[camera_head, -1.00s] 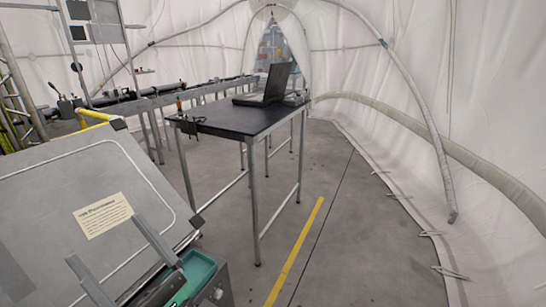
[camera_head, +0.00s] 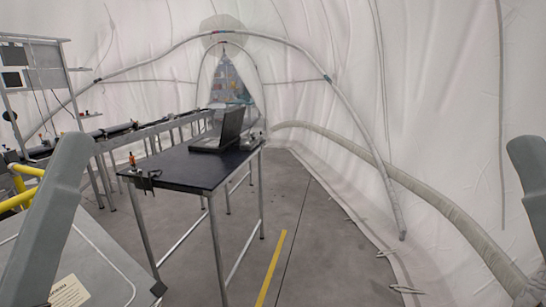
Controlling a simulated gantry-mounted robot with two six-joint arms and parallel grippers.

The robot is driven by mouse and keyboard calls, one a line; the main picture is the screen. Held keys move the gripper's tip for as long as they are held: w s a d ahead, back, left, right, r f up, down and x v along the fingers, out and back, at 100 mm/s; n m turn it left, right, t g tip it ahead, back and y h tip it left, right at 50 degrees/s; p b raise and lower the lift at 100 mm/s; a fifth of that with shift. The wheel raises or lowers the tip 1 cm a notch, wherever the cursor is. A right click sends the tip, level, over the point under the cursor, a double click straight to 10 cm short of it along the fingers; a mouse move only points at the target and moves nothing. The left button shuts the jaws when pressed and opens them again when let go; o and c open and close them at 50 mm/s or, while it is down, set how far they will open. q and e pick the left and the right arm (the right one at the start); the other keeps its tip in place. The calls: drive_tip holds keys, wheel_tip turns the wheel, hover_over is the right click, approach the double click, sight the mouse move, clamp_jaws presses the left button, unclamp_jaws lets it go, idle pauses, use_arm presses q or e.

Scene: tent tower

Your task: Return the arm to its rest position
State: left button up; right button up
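Grey links of my own arms show at the left edge and at the right edge. Neither gripper shows, so I cannot see what either one holds. A grey case (camera_head: 95,262) with a cream label (camera_head: 68,292) lies at the lower left, partly hidden behind my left arm link.
A black-topped table (camera_head: 185,172) with metal legs stands ahead, bearing an open laptop (camera_head: 229,128). A long bench with dark equipment runs behind it on the left. Yellow tubing (camera_head: 22,185) is at the left. Grey floor (camera_head: 325,260) with a yellow stripe (camera_head: 270,268) lies clear at the right.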

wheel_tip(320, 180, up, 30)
drive_tip(key=p, duration=2.7)
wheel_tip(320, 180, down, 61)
drive_tip(key=b, duration=6)
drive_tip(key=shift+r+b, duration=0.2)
drive_tip(key=shift+b, duration=0.15)
